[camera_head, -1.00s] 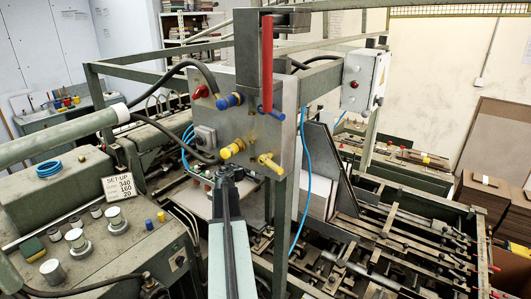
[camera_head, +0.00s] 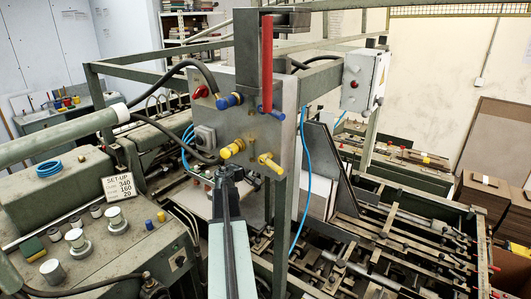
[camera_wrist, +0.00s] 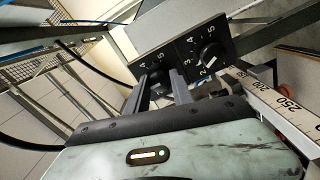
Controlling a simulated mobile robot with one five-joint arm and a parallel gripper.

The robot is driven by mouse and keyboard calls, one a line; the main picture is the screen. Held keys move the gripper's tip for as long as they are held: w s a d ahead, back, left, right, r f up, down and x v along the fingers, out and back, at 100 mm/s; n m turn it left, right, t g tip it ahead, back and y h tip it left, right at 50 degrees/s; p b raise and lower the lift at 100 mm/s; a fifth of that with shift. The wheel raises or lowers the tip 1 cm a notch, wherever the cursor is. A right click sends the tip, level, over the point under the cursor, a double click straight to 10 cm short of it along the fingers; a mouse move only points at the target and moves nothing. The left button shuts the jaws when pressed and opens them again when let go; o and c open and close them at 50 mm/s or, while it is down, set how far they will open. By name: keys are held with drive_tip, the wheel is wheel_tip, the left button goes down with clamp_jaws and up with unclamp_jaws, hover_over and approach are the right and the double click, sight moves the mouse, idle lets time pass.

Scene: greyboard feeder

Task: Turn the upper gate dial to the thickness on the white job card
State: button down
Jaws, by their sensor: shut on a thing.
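The white job card (camera_head: 121,187) stands on the green console at the left of the head view and reads SET-UP, 340, 160, 20. In the wrist view, two black dial plates sit side by side. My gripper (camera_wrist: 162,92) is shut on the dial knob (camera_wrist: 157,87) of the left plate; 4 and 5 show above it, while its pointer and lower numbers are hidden. The other dial (camera_wrist: 208,55) is free, its white mark toward about 2. My gripper (camera_head: 228,173) also shows in the head view, where the dials are hidden. Which dial is the upper one, I cannot tell.
A ruler strip (camera_wrist: 278,104) lies close to the right of the dials. In the head view, a grey panel with yellow knobs (camera_head: 232,149) and a red lever (camera_head: 267,65) stands just above my gripper. A blue hose (camera_head: 303,190) hangs to its right.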

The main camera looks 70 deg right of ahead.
drive_tip(key=c, duration=1.1)
unclamp_jaws()
drive_tip(key=v, duration=0.7)
drive_tip(key=shift+a, duration=0.4)
drive_tip(key=shift+f, duration=0.1)
